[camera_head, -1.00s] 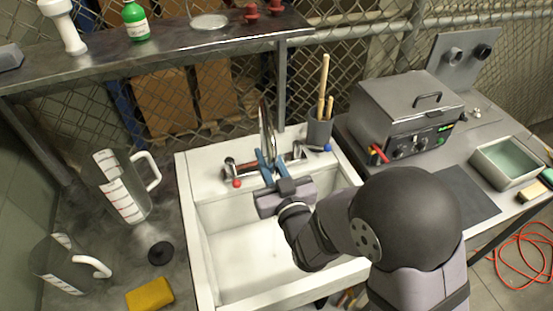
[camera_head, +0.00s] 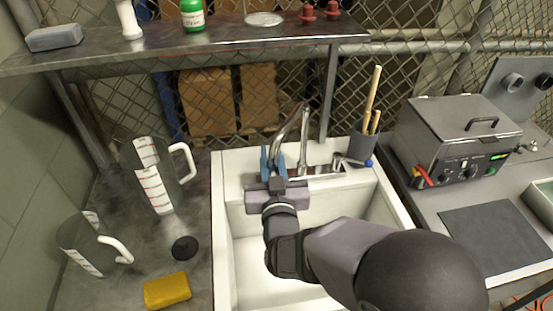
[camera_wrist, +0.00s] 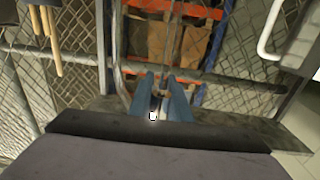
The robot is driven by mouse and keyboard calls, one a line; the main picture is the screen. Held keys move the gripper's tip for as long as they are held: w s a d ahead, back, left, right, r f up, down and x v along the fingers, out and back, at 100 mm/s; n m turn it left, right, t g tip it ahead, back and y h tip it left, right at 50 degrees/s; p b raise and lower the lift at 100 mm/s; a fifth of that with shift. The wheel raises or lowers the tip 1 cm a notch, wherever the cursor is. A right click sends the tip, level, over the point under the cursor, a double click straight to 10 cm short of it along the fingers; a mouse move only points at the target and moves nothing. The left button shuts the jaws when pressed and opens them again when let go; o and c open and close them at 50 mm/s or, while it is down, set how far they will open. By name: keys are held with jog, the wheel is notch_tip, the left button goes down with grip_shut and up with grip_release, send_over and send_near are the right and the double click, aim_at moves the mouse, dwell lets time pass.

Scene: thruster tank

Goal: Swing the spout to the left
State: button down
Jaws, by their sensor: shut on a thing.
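The tap's spout (camera_head: 289,124) is a thin, shiny, arched metal pipe above the back rim of the white sink (camera_head: 227,205). It rises from the tap body right of my gripper and bends over to the left. My gripper (camera_head: 273,163) has blue fingers and is shut on the spout near its free end. In the wrist view the fingers (camera_wrist: 161,98) close around the metal pipe, whose far part is hard to make out. A blue-knobbed tap handle (camera_head: 369,163) shows at the right; the red-knobbed one is hidden.
A grey pot with wooden sticks (camera_head: 363,145) stands behind the sink's right corner. A metal shelf (camera_head: 110,50) runs above. Measuring jugs (camera_head: 157,178), a black disc (camera_head: 185,248) and a yellow sponge (camera_head: 168,291) lie left. A metal box appliance (camera_head: 455,140) stands right.

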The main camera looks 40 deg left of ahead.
aim_at(275, 172)
jog(key=shift+w+r, duration=0.1)
jog(key=shift+r, duration=0.1)
jog(key=c, duration=1.8)
grip_release()
jog(key=shift+o, duration=0.8)
jog(key=shift+w+f, duration=0.15)
jog(key=shift+b+v, duration=1.25)
jog(key=shift+v, duration=2.5)
